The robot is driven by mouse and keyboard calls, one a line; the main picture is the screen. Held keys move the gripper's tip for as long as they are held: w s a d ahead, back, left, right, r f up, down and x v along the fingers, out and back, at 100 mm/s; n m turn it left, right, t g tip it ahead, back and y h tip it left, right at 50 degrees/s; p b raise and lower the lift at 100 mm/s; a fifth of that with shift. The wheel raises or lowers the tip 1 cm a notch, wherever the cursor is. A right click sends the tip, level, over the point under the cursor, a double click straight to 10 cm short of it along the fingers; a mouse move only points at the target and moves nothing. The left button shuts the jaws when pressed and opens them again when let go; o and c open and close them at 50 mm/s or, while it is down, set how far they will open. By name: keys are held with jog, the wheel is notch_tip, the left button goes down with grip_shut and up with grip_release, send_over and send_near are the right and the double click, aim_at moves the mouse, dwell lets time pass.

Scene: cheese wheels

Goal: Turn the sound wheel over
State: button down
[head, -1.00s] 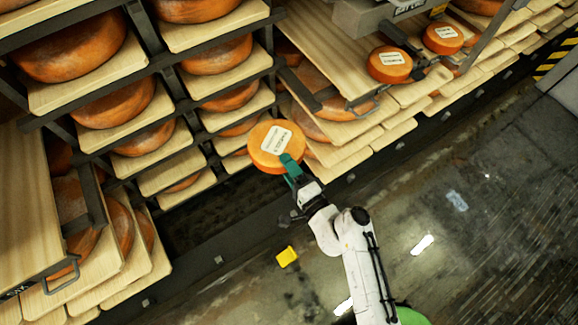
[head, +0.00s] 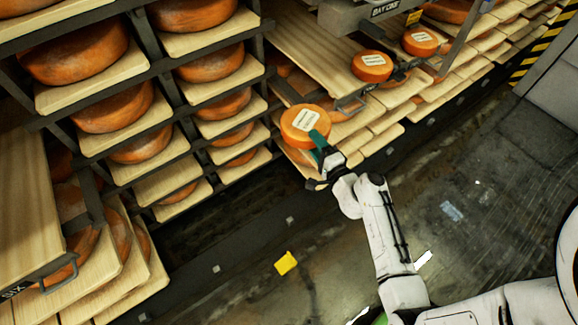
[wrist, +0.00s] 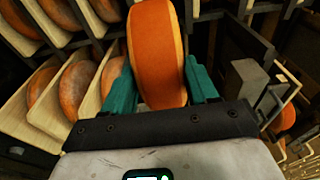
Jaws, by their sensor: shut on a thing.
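A small orange cheese wheel (head: 290,125) with a white label on its upward face is held in front of the racks. My gripper (head: 318,140), with teal fingers, is shut on its near edge. In the wrist view the same wheel (wrist: 157,60) stands between the two teal fingers, its rind toward the camera. Two similar labelled wheels lie label up on the board at the upper right: a left one (head: 371,73) and a right one (head: 419,48). The label words are too small to read surely, so I cannot tell which wheel is marked sound.
Racks of large wheels on wooden boards (head: 217,93) fill the left and back. A bare pulled-out board (head: 310,55) with a metal handle lies just above the held wheel. A yellow object (head: 286,263) lies on the open floor. A striped post (head: 540,50) stands at right.

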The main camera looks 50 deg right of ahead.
jog(key=s+d+r+n+g+h+b, duration=0.1)
jog(key=s+d+n+h+b, duration=0.1)
jog(key=d+n+b, duration=0.5)
jog(key=s+d+r+n+g+h+b, duration=0.1)
jog(key=d+n+b, duration=0.7)
jog(key=n, duration=0.9)
jog(key=shift+s+d+r+n+h, duration=0.15)
jog(key=shift+s+d+n+h, duration=0.15)
jog(key=shift+s+d+h, duration=0.25)
dwell(0.7)
jog(key=n+b, duration=0.1)
jog(key=b, duration=0.1)
jog(key=n+b, duration=0.2)
jog(key=shift+d+r+b, duration=0.1)
jog(key=shift+d+b, duration=0.1)
jog(key=shift+b, duration=0.1)
jog(key=shift+r+n+b, duration=0.1)
jog(key=shift+n+b, duration=0.5)
jog(key=shift+b, duration=0.15)
